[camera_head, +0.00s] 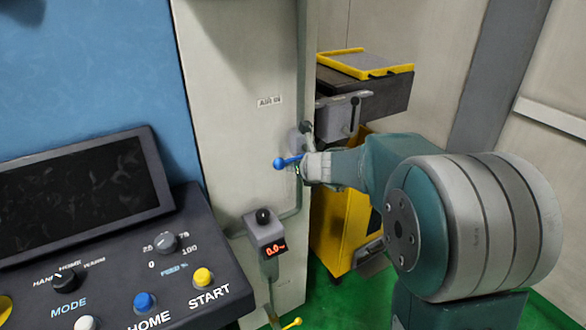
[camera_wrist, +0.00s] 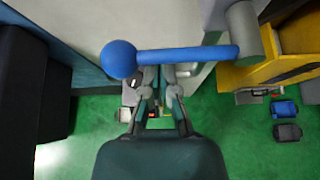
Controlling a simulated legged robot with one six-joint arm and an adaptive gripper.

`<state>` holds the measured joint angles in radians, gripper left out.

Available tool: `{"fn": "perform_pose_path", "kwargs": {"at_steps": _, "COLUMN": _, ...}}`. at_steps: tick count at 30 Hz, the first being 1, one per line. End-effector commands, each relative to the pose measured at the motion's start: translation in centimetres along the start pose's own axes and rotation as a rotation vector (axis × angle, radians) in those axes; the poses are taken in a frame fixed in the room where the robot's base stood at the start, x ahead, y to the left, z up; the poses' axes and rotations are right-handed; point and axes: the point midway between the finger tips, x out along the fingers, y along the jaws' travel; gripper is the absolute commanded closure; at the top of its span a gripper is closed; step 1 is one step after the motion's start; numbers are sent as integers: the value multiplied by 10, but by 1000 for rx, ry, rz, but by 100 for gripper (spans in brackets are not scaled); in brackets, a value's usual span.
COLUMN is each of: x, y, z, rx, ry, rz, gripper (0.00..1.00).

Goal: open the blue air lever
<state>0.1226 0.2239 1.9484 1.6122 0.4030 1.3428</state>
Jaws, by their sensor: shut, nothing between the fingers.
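The blue air lever (camera_head: 290,161) sticks out to the left, roughly level, beside the grey machine column below an "AIR" label (camera_head: 269,101). Its round blue knob is at the left end. In the wrist view the lever (camera_wrist: 185,54) runs across the picture from the knob on the left to a grey round pivot (camera_wrist: 242,30) on the right. My gripper (camera_head: 303,165) is at the lever, hiding its right part in the head view.
A black control panel (camera_head: 110,255) with a dark screen fills the lower left. A grey box with a red display (camera_head: 265,238) stands below the lever. A yellow cabinet (camera_head: 335,235) with a yellow-rimmed tray (camera_head: 372,63) above is behind my arm. The floor is green.

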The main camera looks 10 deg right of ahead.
Motion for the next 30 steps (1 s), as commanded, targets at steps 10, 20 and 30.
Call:
{"fn": "perform_pose_path", "kwargs": {"at_steps": 10, "x": -2, "y": 0, "z": 3, "rx": 46, "ry": 0, "rz": 27, "gripper": 100}}
{"fn": "perform_pose_path", "kwargs": {"at_steps": 20, "x": -5, "y": 1, "z": 9, "rx": 113, "ry": -2, "rz": 68, "gripper": 100}}
{"fn": "perform_pose_path", "kwargs": {"at_steps": 30, "x": -14, "y": -2, "z": 23, "rx": 324, "ry": -1, "rz": 190, "gripper": 100}}
